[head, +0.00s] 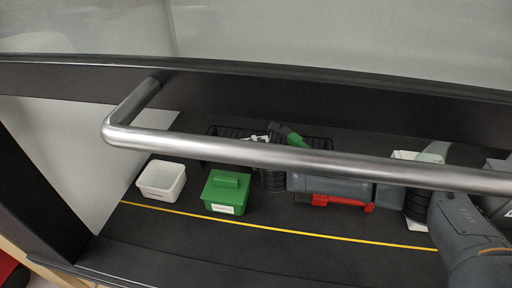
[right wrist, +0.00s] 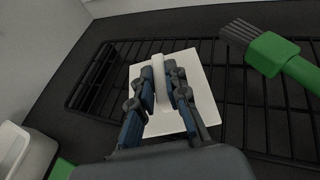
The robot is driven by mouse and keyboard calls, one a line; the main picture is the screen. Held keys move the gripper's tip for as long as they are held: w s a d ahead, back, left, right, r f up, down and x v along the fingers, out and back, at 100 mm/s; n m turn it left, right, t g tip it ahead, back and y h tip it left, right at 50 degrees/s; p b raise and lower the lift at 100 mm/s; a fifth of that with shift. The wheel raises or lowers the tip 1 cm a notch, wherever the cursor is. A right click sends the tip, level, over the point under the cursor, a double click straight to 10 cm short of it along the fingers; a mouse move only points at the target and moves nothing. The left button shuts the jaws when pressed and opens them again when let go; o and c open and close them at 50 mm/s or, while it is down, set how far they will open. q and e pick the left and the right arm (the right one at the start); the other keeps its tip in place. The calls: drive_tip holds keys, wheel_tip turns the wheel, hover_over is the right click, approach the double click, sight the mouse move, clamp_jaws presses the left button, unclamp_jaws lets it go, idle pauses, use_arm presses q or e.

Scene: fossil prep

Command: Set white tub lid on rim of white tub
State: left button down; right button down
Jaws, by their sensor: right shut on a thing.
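The white tub (head: 161,181) stands open and upright on the dark surface at the left in the head view. Part of it shows at the left edge of the right wrist view (right wrist: 14,146). The white tub lid (right wrist: 200,82) is a flat square plate with a raised handle. My right gripper (right wrist: 162,92) is shut on that handle, with the lid over a black wire rack; I cannot tell whether they touch. In the head view the lid is mostly hidden behind the metal bar and my gripper. My left gripper is not in view.
A closed green tub (head: 226,192) stands just right of the white tub. A green-handled brush (right wrist: 273,57) lies on the wire rack (right wrist: 95,84). A red object (head: 340,202) lies below my right arm. A metal bar (head: 260,152) crosses in front. A yellow line (head: 290,231) marks the surface.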

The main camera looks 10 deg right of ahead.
drive_tip(key=shift+r, duration=0.5)
wheel_tip(320, 180, up, 2)
drive_tip(key=shift+r+b, duration=0.1)
drive_tip(key=shift+b, duration=0.35)
drive_tip(key=s+a+r+b, duration=0.1)
drive_tip(key=s+a+r, duration=0.3)
drive_tip(key=s+r, duration=0.6)
drive_tip(key=s, duration=0.3)
drive_tip(key=shift+s+b, duration=0.2)
drive_tip(key=shift+b, duration=0.1)
drive_tip(key=c, duration=2)
unclamp_jaws()
clamp_jaws()
